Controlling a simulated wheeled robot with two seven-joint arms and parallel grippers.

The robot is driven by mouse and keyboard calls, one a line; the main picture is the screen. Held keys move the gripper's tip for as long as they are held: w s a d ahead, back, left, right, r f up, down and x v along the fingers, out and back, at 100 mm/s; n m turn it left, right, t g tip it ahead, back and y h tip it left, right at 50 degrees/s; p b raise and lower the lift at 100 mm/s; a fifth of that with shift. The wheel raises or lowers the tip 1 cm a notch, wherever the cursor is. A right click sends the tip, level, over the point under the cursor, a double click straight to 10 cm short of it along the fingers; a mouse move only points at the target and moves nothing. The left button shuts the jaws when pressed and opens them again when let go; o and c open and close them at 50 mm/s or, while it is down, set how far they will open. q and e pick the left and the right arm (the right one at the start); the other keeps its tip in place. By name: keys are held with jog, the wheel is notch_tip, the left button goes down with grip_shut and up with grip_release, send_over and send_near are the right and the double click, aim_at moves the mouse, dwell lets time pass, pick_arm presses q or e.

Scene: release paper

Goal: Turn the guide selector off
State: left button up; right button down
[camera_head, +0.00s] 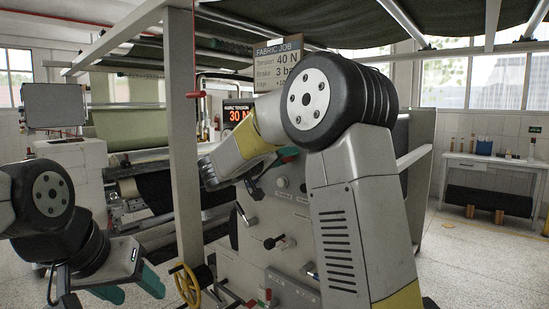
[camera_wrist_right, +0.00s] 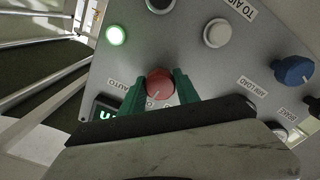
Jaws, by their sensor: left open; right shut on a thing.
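A red selector knob (camera_wrist_right: 160,79) sits on the grey control panel (camera_wrist_right: 205,75) in the right wrist view. An "AUTO" label (camera_wrist_right: 119,84) is printed left of it, and small marks below it are partly covered. I cannot tell surely which mark the knob's pointer faces. My right gripper (camera_wrist_right: 159,91) has its green fingers closed on both sides of this knob. In the head view the knob is hidden behind my right arm. My left gripper (camera_head: 130,286) is open and empty at the lower left, away from the panel.
The panel also carries a lit green lamp (camera_wrist_right: 116,35), a white button (camera_wrist_right: 216,33), a blue knob (camera_wrist_right: 293,70) and a green display (camera_wrist_right: 106,113). A yellow handwheel (camera_head: 186,285) and a grey post (camera_head: 183,140) stand between my arms. A side table (camera_head: 490,160) is at the right.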

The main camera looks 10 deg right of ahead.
jog(key=shift+n, duration=0.4)
jog(key=c, duration=0.9)
grip_release()
jog(key=v, duration=0.8)
